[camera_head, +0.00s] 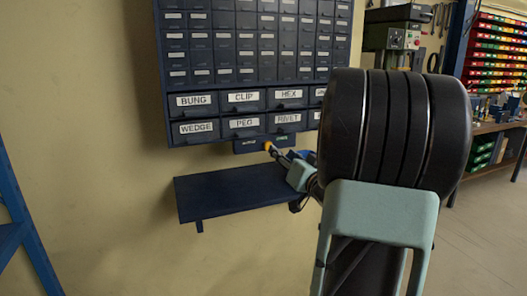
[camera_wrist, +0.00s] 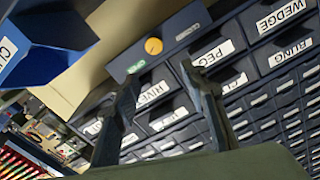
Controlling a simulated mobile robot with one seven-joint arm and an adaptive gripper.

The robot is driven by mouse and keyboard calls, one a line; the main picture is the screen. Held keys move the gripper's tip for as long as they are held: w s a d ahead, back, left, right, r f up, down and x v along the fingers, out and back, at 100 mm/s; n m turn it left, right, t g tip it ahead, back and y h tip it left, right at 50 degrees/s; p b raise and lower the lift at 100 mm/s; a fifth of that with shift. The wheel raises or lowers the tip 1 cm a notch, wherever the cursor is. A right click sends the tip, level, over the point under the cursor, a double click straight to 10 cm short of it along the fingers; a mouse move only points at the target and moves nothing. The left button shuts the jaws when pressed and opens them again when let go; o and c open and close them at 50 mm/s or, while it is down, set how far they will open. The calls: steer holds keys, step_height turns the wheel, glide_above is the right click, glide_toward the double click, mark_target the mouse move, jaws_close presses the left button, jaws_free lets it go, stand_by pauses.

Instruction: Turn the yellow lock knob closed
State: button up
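The yellow lock knob (camera_head: 268,146) sits on a small dark lock panel (camera_head: 247,147) under the drawer cabinet. In the wrist view the round knob (camera_wrist: 153,46) shows on the panel (camera_wrist: 174,36), with a green label on one side and a grey label on the other; their lettering is hard to read. My gripper (camera_head: 279,155) is close to the knob in the head view. In the wrist view my gripper (camera_wrist: 160,76) has its two fingers spread apart with nothing between them. The knob appears beyond the fingertips, and I see no contact.
The dark cabinet (camera_head: 247,84) carries labelled drawers such as WEDGE, PEG and RIVET. A dark shelf (camera_head: 222,195) juts from the wall below the lock panel. A bright blue box-like object (camera_wrist: 50,60) is at the wrist view's upper left. Bare wall lies left of the cabinet.

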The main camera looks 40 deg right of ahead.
mark_target(269, 146)
steer(key=x, duration=0.3)
steer(key=f+x, duration=0.1)
steer(key=x, duration=0.6)
steer(key=shift+w+f, duration=0.1)
steer(key=shift+f, duration=0.2)
steer(key=shift+c, duration=0.4)
steer(key=shift+b, duration=0.3)
jaws_close()
